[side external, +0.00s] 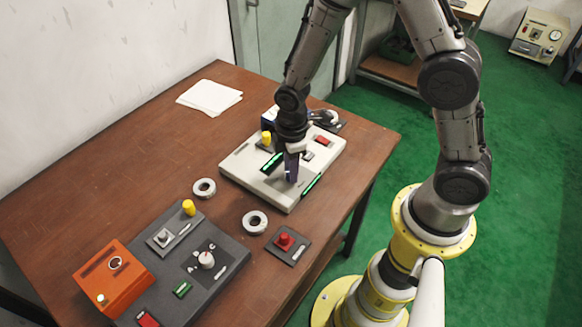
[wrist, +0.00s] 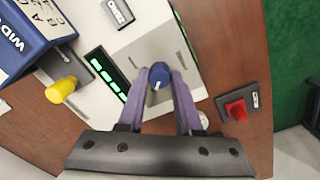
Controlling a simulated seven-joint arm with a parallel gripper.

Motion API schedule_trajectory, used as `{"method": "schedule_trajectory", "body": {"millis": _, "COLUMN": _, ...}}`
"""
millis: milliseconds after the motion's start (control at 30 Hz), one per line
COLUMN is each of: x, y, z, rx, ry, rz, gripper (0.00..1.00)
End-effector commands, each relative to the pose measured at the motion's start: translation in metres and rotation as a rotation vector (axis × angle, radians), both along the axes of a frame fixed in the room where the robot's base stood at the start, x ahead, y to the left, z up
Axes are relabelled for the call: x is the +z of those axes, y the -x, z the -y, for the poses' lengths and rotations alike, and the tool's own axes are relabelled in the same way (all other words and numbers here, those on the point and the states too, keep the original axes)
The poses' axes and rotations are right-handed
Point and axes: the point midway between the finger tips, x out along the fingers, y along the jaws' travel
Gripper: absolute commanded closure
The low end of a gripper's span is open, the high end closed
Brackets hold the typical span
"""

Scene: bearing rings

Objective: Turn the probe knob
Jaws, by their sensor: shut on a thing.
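The blue knob (wrist: 159,76), which I take for the probe knob, stands on the pale instrument box and has a light line on its top. My gripper (wrist: 158,82) is shut on it, with one purple finger on each side. In the side view my gripper (side external: 291,172) points down at the right part of the pale box (side external: 245,160), and its fingers hide the knob. The box also shows in the wrist view (wrist: 150,45), with a row of green display bars (wrist: 108,72) left of the knob.
A yellow knob (wrist: 62,90) and a blue box (wrist: 30,35) lie left of my fingers in the wrist view. A red button (wrist: 237,109) is at right. Bearing rings (side external: 255,222), a dark control panel (side external: 200,262) and an orange box (side external: 113,278) stand nearer on the table (side external: 90,190).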

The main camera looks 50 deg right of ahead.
Motion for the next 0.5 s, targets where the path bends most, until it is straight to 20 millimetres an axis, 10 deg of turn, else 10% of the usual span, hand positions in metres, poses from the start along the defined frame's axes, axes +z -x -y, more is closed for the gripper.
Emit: {"method": "schedule_trajectory", "body": {"millis": 500, "x": 0.0008, "y": -0.0005, "z": -0.0002, "rx": -0.273, "ry": 0.001, "rz": 0.000, "gripper": 1.00}}
